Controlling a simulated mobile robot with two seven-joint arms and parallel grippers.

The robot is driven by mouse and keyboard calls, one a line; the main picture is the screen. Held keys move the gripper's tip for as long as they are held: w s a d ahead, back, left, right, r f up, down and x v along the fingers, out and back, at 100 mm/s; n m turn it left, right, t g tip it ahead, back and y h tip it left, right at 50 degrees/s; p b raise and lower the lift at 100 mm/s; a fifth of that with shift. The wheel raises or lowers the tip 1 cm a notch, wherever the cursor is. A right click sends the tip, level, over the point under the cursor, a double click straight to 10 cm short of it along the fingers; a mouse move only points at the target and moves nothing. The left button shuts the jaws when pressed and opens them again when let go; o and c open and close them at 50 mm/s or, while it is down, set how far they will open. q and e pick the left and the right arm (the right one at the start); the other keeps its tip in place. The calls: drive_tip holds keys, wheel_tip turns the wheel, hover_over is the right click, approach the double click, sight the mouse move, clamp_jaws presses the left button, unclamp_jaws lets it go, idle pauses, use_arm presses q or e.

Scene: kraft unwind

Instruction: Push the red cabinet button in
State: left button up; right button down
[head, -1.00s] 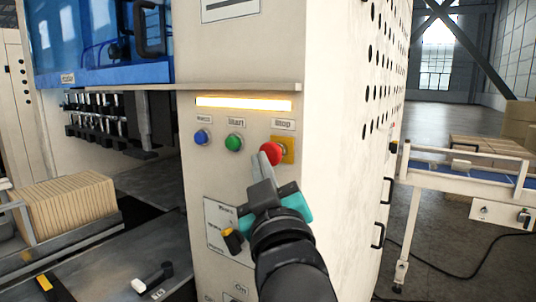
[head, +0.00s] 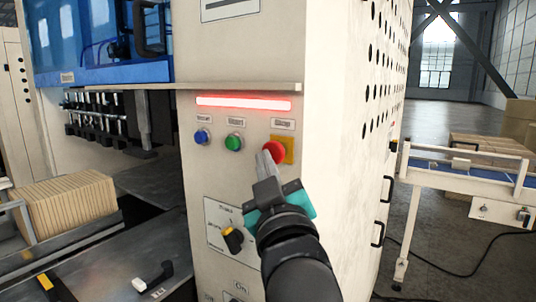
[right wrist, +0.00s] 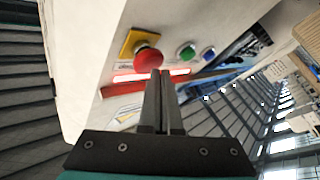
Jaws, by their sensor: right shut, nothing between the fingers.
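The red button (head: 275,149) is a round mushroom head under the "Stop" label, on a yellow plate (head: 289,147) on the cabinet front. My right gripper (head: 267,155) is shut and empty, its fingertips at the lower left edge of the red button in the head view. In the right wrist view, the red button (right wrist: 148,60) is just beyond the shut fingertips (right wrist: 161,73). The fingers hide part of the button's edge in the head view. The light bar (head: 243,103) above glows red. My left gripper is not in view.
A green button (head: 234,142) and a blue button (head: 202,137) sit left of the red one. A black and yellow rotary switch (head: 233,239) is below. A ledge (head: 240,87) juts out above the light bar. A conveyor (head: 465,166) stands to the right.

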drive_tip(key=shift+s+a, duration=0.1)
drive_tip(key=shift+s, duration=0.05)
drive_tip(key=shift+s+a, duration=0.5)
drive_tip(key=shift+s, duration=0.2)
